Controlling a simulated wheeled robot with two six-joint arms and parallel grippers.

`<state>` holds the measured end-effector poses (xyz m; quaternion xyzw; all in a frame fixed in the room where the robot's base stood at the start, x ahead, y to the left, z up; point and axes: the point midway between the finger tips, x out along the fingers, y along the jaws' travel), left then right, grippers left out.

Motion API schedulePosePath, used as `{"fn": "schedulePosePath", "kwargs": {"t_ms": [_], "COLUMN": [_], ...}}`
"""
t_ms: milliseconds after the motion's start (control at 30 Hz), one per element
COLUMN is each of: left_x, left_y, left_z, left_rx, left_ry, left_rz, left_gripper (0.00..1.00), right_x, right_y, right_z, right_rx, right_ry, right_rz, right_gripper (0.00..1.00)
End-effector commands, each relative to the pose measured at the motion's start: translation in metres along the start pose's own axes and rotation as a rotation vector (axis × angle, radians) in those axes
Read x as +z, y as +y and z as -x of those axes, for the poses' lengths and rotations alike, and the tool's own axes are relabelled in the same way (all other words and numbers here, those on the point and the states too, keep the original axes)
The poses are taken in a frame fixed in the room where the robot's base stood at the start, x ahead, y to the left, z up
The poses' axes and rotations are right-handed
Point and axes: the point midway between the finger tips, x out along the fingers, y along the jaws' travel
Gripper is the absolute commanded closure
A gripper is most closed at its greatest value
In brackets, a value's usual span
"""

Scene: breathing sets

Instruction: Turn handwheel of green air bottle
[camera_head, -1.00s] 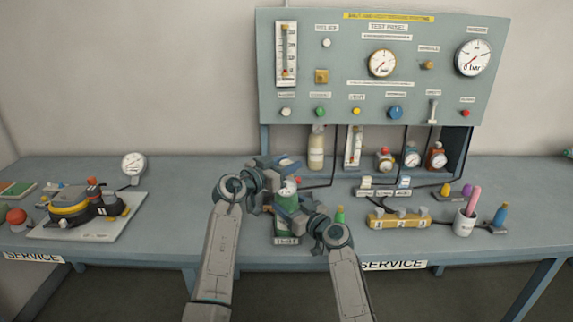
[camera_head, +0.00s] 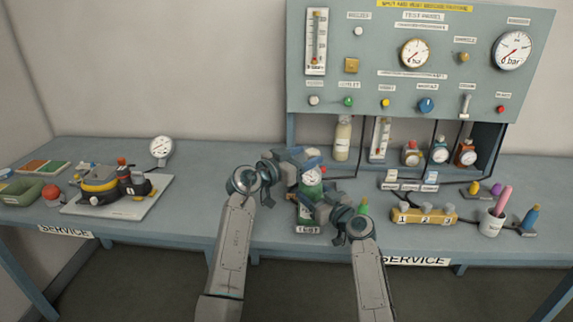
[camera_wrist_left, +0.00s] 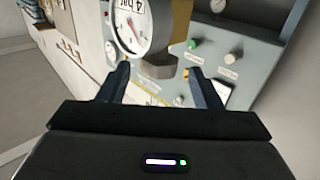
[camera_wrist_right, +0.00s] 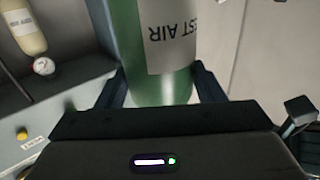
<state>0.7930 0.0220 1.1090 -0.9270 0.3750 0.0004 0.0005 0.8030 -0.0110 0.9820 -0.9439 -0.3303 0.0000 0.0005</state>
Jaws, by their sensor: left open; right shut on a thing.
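The green air bottle (camera_head: 311,177) stands upright near the front middle of the bench, partly hidden by my grippers. My right gripper (camera_head: 318,203) is shut around its body. In the right wrist view the green bottle (camera_wrist_right: 124,35), with a white TEST AIR label, lies between the fingers. My left gripper (camera_head: 300,162) is open at the bottle's top. In the left wrist view a white-faced gauge (camera_wrist_left: 138,24) and a tan brass part (camera_wrist_left: 150,72) show between and beyond the spread fingers (camera_wrist_left: 155,85).
A grey test panel (camera_head: 380,90) with gauges and knobs stands behind. A yellow numbered block (camera_head: 424,217) and a white cup (camera_head: 492,222) are to the right.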

Motion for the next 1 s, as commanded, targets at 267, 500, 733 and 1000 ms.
{"fn": "schedulePosePath", "kwargs": {"t_ms": [267, 500, 733, 1000], "left_x": [0.001, 0.000, 0.000, 0.000], "left_y": [0.000, 0.000, 0.000, 0.000], "left_z": [0.060, 0.085, 0.088, 0.088], "left_rx": [-0.002, -0.001, 0.000, 0.000], "left_ry": [-0.001, -0.001, 0.000, 0.000], "left_rz": [-0.002, 0.000, 0.001, 0.001], "left_gripper": [0.41, 0.41, 0.41, 0.41], "right_x": [-0.001, -0.001, -0.001, -0.001], "right_y": [0.000, 0.000, 0.000, 0.000], "right_z": [0.000, 0.000, 0.000, 0.000], "right_rx": [0.000, 0.000, 0.000, 0.000], "right_ry": [0.001, 0.001, 0.001, 0.001], "right_rz": [0.000, 0.000, 0.000, 0.000], "right_gripper": [0.93, 0.93, 0.93, 0.13]}}
